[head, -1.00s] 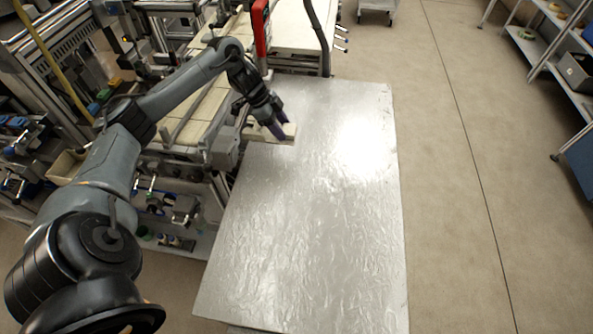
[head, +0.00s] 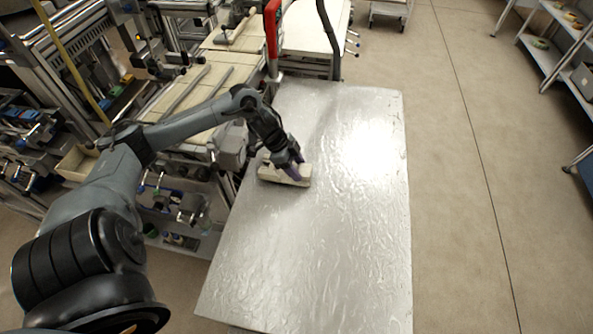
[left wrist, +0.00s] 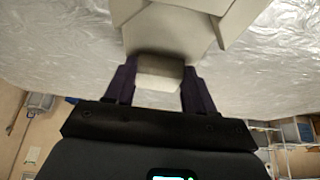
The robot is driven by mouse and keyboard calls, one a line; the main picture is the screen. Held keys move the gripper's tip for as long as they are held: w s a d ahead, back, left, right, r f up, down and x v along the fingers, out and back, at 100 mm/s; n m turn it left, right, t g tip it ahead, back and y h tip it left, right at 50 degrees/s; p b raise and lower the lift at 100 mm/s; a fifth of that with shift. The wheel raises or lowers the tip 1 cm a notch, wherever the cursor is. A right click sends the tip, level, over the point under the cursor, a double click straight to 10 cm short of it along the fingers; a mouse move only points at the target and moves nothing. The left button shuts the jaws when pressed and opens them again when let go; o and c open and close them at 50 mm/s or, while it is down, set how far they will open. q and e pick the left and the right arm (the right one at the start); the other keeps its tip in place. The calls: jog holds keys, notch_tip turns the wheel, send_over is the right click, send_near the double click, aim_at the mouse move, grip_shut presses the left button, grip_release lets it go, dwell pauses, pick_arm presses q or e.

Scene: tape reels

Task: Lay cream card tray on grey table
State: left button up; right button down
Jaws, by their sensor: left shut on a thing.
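The cream card tray (head: 272,173) is at the upper left part of the grey table (head: 310,255) in the head view. My left gripper (head: 293,174) is shut on it from above, with purple fingers at the tray's right part. In the left wrist view the cream tray (left wrist: 172,30) extends away from between the two dark purple fingers (left wrist: 160,82). The table's crinkled, shiny top shows behind it. I cannot tell whether the tray touches the table or is held just above it. My right gripper is not in view.
A machine bench with cream panels (head: 205,90) and metal frames stands along the table's left side. A red post (head: 271,28) stands beyond the far edge. Shelves (head: 555,50) stand at the far right. The table's middle and near part are clear.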

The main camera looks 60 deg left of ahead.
pick_arm(q)
notch_tip(320, 180, down, 2)
jog(key=shift+f, duration=0.1)
jog(key=o, duration=1.2)
jog(key=shift+f, duration=0.1)
jog(key=shift+c, duration=0.2)
jog(key=shift+s+r, duration=0.1)
jog(key=shift+r, duration=0.25)
jog(key=p+v, duration=0.3)
jog(key=v, duration=0.8)
jog(key=shift+s+a+r, duration=0.15)
jog(key=shift+a+r, duration=0.05)
jog(key=shift+r, duration=0.05)
